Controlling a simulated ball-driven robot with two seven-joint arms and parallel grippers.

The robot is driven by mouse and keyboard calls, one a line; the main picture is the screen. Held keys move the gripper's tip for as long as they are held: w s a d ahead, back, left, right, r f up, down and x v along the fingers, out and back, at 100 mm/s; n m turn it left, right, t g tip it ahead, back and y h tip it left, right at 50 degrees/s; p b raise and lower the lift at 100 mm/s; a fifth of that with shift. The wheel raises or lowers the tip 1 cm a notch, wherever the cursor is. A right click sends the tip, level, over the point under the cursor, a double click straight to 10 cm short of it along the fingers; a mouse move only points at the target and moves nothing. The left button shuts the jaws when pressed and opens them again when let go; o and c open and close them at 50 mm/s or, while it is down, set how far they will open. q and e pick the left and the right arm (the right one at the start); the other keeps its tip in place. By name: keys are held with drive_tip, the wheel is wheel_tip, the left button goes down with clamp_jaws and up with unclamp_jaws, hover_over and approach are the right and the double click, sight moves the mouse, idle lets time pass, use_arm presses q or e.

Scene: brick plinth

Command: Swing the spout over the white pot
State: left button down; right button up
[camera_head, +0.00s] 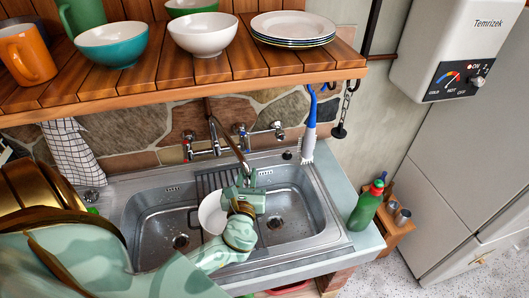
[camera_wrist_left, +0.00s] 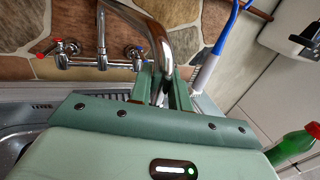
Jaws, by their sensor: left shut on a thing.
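The chrome spout (camera_head: 229,144) reaches out from the wall tap over the double sink; it also shows in the wrist view (camera_wrist_left: 155,38). My left gripper (camera_head: 244,180) is shut on the spout near its free end; in the wrist view its green fingers (camera_wrist_left: 166,88) stand on either side of the pipe. The white pot (camera_head: 208,214) sits in the sink around the divider between the basins, partly hidden behind my left gripper and wrist. In the head view the spout end appears right of and above the pot. My right gripper is not in view.
The tap has a red handle (camera_head: 187,138) and a blue handle (camera_head: 240,129). A blue-and-white brush (camera_head: 310,127) hangs right of the tap. A wooden shelf (camera_head: 190,84) with bowls and plates overhangs the sink. A green bottle (camera_head: 365,208) stands at the right.

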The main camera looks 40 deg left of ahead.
use_arm(q)
drive_tip(key=s+a+m+t+h+b, duration=0.1)
drive_tip(key=s+a+m+t+h, duration=0.1)
drive_tip(key=s, duration=0.4)
drive_tip(key=shift+s+a+m+h+b, duration=0.35)
drive_tip(key=shift+a+m+h, duration=0.35)
drive_tip(key=shift+a+h, duration=0.5)
drive_tip(key=shift+w+d, duration=0.1)
drive_tip(key=shift+d, duration=0.05)
drive_tip(key=c, duration=1.4)
unclamp_jaws()
drive_tip(key=shift+o, duration=0.2)
drive_tip(key=b+v, duration=0.4)
drive_tip(key=v, duration=1.2)
drive_tip(key=shift+s+f, duration=0.1)
drive_tip(key=shift+s, duration=0.15)
